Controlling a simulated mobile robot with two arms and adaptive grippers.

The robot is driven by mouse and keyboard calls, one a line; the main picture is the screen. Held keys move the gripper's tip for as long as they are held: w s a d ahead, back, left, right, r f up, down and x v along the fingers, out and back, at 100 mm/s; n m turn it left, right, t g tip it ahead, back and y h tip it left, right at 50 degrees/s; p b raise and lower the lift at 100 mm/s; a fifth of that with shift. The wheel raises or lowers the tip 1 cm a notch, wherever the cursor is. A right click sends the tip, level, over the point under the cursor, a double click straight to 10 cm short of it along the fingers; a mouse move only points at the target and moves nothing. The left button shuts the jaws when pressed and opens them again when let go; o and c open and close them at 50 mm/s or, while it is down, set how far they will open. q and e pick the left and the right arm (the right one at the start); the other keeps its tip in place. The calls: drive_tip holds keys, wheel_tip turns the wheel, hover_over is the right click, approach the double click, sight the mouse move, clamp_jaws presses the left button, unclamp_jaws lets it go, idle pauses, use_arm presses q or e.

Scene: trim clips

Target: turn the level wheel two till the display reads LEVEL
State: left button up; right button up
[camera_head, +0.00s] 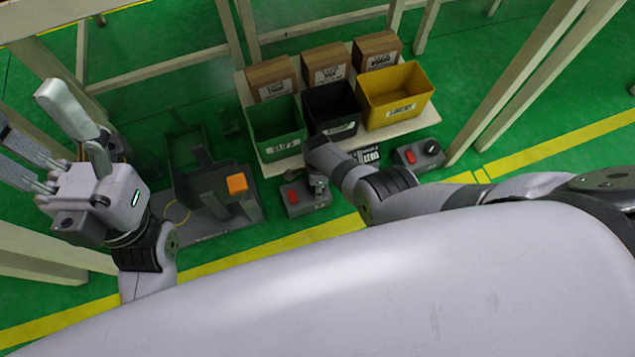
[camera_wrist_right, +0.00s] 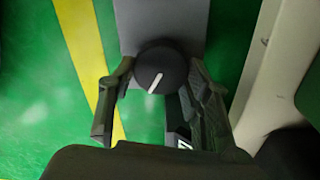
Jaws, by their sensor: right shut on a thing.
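The level wheel is a round dark knob (camera_wrist_right: 158,66) with a white line, on a grey box (camera_wrist_right: 160,22). My right gripper (camera_wrist_right: 162,78) has one finger on each side of the knob and is shut on it. In the head view, the right gripper (camera_head: 319,182) is at the right end of a grey box (camera_head: 298,198) with a red button, largely hiding the knob. A dark display with white characters (camera_head: 368,155) lies to its right, too small to read surely. Its edge also shows in the wrist view (camera_wrist_right: 184,142). My left gripper (camera_head: 24,110) is open and empty at the left.
A second grey box (camera_head: 416,155) with a red button and dark knob stands to the right. Green (camera_head: 272,146), black (camera_head: 332,126) and yellow (camera_head: 400,120) bins stand behind, before cardboard boxes (camera_head: 326,64). A grey fixture with an orange block (camera_head: 237,184) is left. Beige posts frame the area.

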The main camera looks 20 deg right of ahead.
drive_tip(key=shift+d, duration=0.15)
idle(0.3)
drive_tip(key=o, duration=0.9)
drive_tip(key=shift+o, duration=1.3)
